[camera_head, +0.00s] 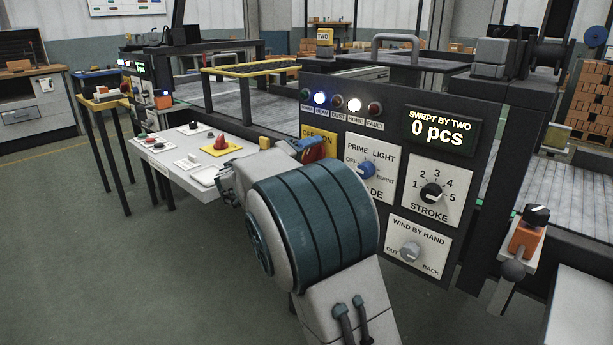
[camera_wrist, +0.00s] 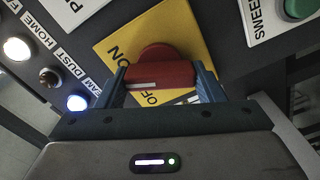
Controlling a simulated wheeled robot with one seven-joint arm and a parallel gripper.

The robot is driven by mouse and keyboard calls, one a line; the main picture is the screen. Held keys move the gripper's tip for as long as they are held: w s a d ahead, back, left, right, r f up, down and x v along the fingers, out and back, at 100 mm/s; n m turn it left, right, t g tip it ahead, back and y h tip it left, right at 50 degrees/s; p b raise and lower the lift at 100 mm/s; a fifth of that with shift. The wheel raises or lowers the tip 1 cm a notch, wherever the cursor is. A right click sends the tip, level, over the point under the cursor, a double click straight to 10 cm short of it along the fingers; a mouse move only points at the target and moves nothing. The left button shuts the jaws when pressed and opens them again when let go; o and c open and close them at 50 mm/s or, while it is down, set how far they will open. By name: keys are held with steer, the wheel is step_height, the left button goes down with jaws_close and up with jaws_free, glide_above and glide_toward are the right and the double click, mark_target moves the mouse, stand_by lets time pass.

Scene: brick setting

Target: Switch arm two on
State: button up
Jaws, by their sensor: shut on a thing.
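The arm-two panel (camera_head: 398,120) carries a yellow OFF/ON plate (camera_head: 311,135) near its left edge, partly hidden behind my arm. In the wrist view, a red rotary switch knob (camera_wrist: 160,73) sits on the yellow plate (camera_wrist: 190,45). My gripper (camera_wrist: 163,86) is shut on the knob, with one blue finger on each side of its bar. The bar lies roughly level across this view, its white mark towards the left end. "ON" is printed at upper left, and "OFF" is partly covered below the bar. The display (camera_head: 438,133) reads "SWEPT BY TWO 0 pcs".
A blue lamp (camera_head: 320,98) and the white HOME lamp (camera_head: 355,103) are lit. Close by are the PRIME/LIGHT selector (camera_head: 367,169), STROKE dial (camera_head: 432,193) and WIND BY HAND knob (camera_head: 410,251). A white control shelf (camera_head: 205,155) with buttons juts out at left. Floor at left is clear.

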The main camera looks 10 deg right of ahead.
steer(key=m+b, duration=0.1)
steer(key=b, duration=0.2)
steer(key=m+b, duration=0.2)
steer(key=b, duration=0.1)
steer(key=shift+f, duration=0.35)
steer(key=shift+r+m+b, duration=0.15)
steer(key=shift+m+b, duration=0.35)
steer(key=shift+b, duration=0.25)
steer(key=shift+r, duration=0.15)
steer(key=o, duration=1)
steer(key=p+v, duration=0.2)
steer(key=v, duration=1.2)
steer(key=shift+r, duration=0.1)
